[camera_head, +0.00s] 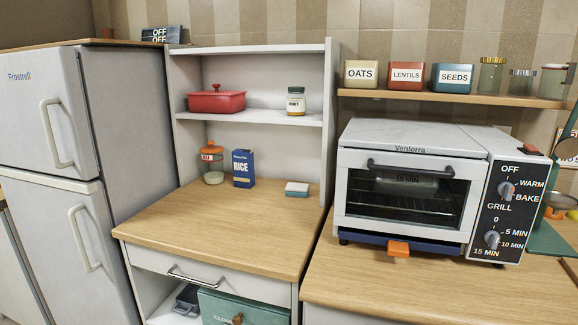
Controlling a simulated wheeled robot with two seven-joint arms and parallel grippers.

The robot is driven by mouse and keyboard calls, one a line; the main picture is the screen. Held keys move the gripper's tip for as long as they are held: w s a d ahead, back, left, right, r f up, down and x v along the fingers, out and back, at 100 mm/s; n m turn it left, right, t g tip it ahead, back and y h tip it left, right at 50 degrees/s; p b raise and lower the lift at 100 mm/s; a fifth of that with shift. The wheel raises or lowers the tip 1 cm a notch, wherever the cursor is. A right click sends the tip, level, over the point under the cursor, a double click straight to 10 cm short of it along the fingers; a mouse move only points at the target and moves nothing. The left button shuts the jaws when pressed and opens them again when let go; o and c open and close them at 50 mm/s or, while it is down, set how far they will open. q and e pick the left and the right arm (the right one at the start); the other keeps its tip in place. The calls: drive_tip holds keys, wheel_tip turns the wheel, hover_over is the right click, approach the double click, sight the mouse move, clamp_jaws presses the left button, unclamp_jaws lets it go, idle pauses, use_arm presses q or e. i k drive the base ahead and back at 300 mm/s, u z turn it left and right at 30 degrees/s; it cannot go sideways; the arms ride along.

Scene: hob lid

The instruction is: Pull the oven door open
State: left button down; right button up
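A white countertop oven (415,140) labelled Venlorra stands on the wooden counter at the right. Its glass door (403,196) is closed, with a dark horizontal handle (410,171) along the top edge. Wire racks show through the glass. A dark control panel (505,212) with two knobs is on the oven's right side. A blue tray with an orange tab (398,249) sits under the door. Neither of my grippers shows in the head view.
A shelf (455,97) above the oven holds tins and jars. A white fridge (60,160) stands at the left. The middle counter (220,225) holds a jar, a rice box (243,168) and a sponge (297,189). The counter in front of the oven (430,290) is clear.

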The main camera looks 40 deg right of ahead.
sight(474, 171)
drive_tip(key=u, duration=0.5)
drive_tip(key=i, duration=0.85)
drive_tip(key=z, duration=2.1)
